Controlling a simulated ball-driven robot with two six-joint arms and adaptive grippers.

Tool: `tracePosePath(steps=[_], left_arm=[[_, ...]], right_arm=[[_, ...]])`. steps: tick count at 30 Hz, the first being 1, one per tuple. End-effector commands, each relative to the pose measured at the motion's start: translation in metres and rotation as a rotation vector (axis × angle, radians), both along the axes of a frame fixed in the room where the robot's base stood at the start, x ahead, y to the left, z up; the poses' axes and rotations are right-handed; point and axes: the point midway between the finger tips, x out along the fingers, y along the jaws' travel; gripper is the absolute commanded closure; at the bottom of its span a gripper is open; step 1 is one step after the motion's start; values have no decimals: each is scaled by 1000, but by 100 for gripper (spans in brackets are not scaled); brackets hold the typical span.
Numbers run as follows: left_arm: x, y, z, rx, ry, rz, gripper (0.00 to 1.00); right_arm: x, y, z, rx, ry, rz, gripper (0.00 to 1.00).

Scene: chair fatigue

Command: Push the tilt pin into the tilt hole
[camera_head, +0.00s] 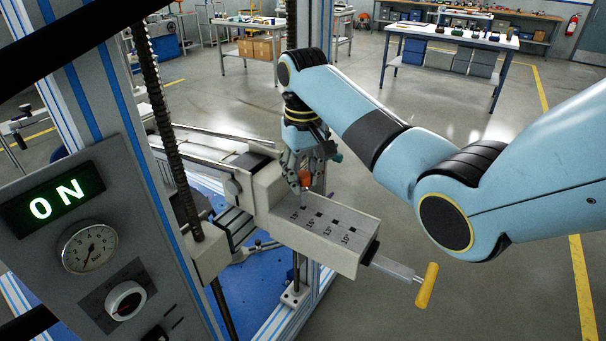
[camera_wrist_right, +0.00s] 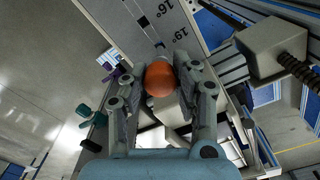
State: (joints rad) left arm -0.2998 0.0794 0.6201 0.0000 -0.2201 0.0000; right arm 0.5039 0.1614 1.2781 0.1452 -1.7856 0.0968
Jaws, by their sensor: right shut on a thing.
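The tilt pin's orange head (camera_head: 305,178) is between the fingers of my right gripper (camera_head: 303,170), which is shut on it. It also shows in the right wrist view as an orange knob (camera_wrist_right: 160,78) between the fingertips (camera_wrist_right: 163,76). A short grey shaft seems to point down from the head to the hole plate (camera_head: 318,222). I cannot tell whether its tip is in a hole. The plate has a row of small dark square holes beside angle marks; 16° and 19° read in the right wrist view (camera_wrist_right: 176,20). My left gripper is not in view.
A yellow handle (camera_head: 427,285) on a clear rod sticks out from the beam's right end. A control panel (camera_head: 95,235) with a lit ON sign and gauge stands at left, beside a threaded rod (camera_head: 172,120). Worktables stand far behind; floor at right is clear.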

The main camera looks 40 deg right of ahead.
Motion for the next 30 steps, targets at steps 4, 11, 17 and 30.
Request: tracePosePath(steps=[4,11,17,30], left_arm=[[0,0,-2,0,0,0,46],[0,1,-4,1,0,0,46],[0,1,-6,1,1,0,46],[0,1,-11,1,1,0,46]], right_arm=[[0,0,-4,0,1,0,100],[0,0,-10,0,2,0,100],[0,0,-15,0,2,0,100],[0,0,-26,0,1,0,100]])
